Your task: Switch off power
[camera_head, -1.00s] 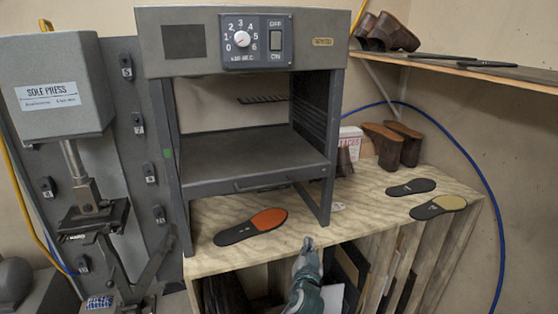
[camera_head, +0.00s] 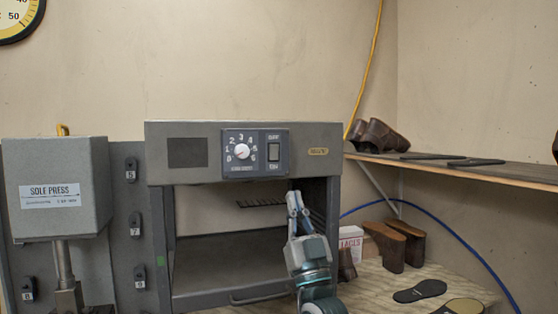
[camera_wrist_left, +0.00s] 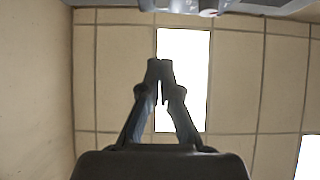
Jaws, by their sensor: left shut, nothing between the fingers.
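The grey machine's control panel (camera_head: 255,153) faces me in the head view. On it, the dark power rocker switch (camera_head: 274,152) sits right of a white numbered dial (camera_head: 241,151). Its small labels are blurred now; which way the rocker is pressed I cannot tell. My left gripper (camera_head: 295,196) points upward, shut and empty, below and slightly right of the switch, apart from it in the picture. In the left wrist view its fingertips (camera_wrist_left: 160,66) are together, with nothing between them. My right gripper is not in view.
The machine's open chamber (camera_head: 225,262) is behind and left of my gripper. A sole press (camera_head: 55,190) stands at left. A wooden shelf (camera_head: 470,172) with shoes is at right; a box (camera_head: 351,243) and brown shoes (camera_head: 396,245) stand on the bench below.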

